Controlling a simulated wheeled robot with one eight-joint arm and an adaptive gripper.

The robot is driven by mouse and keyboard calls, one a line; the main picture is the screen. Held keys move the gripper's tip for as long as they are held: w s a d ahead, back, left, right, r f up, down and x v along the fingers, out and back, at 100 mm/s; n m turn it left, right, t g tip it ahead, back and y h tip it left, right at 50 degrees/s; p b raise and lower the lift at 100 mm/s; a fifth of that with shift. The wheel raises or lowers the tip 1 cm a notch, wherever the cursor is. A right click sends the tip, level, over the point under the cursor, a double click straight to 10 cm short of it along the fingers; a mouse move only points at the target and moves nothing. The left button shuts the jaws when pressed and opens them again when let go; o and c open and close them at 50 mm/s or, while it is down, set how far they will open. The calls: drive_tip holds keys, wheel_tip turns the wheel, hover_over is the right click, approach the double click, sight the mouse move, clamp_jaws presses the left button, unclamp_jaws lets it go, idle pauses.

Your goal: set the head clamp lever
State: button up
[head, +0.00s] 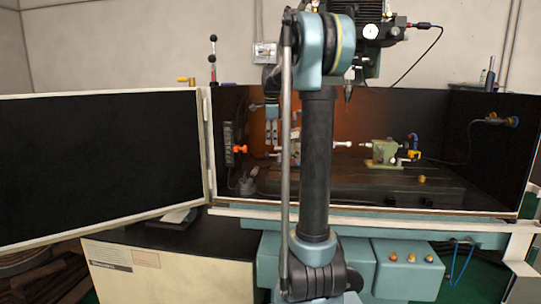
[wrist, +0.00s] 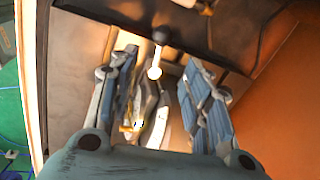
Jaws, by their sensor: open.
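In the wrist view a short pale rod with a bright round end (wrist: 155,73) shows between my fingertips, with a dark ball (wrist: 161,35) at its far end. It may be the head clamp lever, but I cannot tell for sure. My gripper (wrist: 160,66) is open, with one blue-grey finger on each side of the rod and a gap to both. In the head view blue and pale parts that look like my gripper (head: 271,132) show just left of my arm, inside the machine enclosure. My arm hides most of the indexing head there.
A green tailstock (head: 383,151) stands on the dark machine bed (head: 385,188) at right. An orange knob (head: 240,149) sits at the left inside the enclosure. The black-panelled open door (head: 100,165) fills the left. A spindle (head: 348,92) hangs above the bed.

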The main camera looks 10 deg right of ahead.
drive_tip(key=f, duration=0.2)
drive_tip(key=w+f, duration=0.1)
drive_tip(key=f, duration=0.5)
drive_tip(key=shift+w+d, duration=0.15)
drive_tip(key=shift+w, duration=0.1)
clamp_jaws()
